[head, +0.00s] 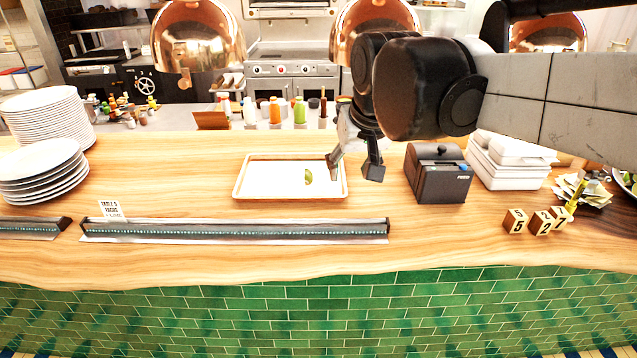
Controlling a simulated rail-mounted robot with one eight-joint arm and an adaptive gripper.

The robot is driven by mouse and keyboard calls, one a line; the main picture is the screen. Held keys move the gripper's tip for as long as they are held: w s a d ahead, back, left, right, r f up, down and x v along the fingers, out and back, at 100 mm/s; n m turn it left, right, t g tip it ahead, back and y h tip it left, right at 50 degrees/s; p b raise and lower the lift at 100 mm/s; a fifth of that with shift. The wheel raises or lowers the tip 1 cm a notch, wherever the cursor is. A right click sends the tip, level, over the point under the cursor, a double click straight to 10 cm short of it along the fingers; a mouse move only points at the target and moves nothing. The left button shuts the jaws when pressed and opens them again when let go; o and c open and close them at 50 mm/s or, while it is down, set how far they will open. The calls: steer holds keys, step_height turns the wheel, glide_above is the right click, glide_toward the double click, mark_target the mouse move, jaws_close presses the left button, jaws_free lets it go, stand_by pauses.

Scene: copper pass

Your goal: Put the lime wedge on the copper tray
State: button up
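The lime wedge (308,177) is a small green piece that appears on the white inner surface of the tray, right of its middle. The copper tray (285,196) is a shallow rectangle with a copper-coloured rim on the wooden counter. My gripper (353,171) is at the tray's right end, pointing down, to the right of the lime wedge and apart from it. Its two fingers are spread with nothing visible between them. One finger overlaps the tray's right edge in the picture; whether it touches the tray I cannot tell.
A dark printer-like box (438,175) and stacked white containers (510,160) stand right of my gripper. A long ticket rail (235,231) lies in front of the tray. Plate stacks (45,120) stand at left, bottles (275,111) behind. Copper lamps (195,40) hang above.

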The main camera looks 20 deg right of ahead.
steer(key=s+f+t, duration=0.2)
steer(key=s+f, duration=0.6)
steer(key=s, duration=0.6)
steer(key=shift+f+n, duration=0.4)
step_height(320, 180, down, 6)
steer(key=b, duration=0.6)
steer(key=shift+f, duration=0.25)
